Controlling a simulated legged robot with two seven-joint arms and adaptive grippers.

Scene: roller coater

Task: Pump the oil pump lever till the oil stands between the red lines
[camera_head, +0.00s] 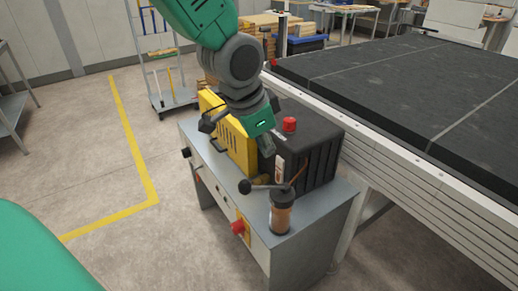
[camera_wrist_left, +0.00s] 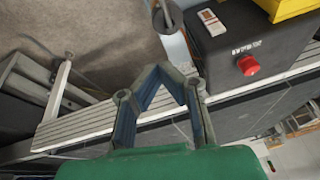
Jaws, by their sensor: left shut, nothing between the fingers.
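The oil pump (camera_head: 281,213) is a small copper-brown cylinder with a dark cap on the front right of a grey cabinet. Its lever ends in a black ball knob (camera_head: 244,186) and sticks out to the left. A black tank (camera_head: 318,150) with a red cap (camera_head: 289,124) stands behind it; it also shows in the left wrist view (camera_wrist_left: 225,50). A pale strip (camera_wrist_left: 210,22) with red marks sits on the tank; its oil level is too small to read. My left gripper (camera_head: 266,147) is shut and empty, above and behind the knob, apart from the lever. My right gripper is not in view.
A yellow box (camera_head: 228,135) stands left of the tank on the cabinet. A red knob (camera_head: 238,227) is on the cabinet's front. A long conveyor (camera_head: 400,85) runs along the right. The floor to the left, with a yellow line (camera_head: 128,140), is clear.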

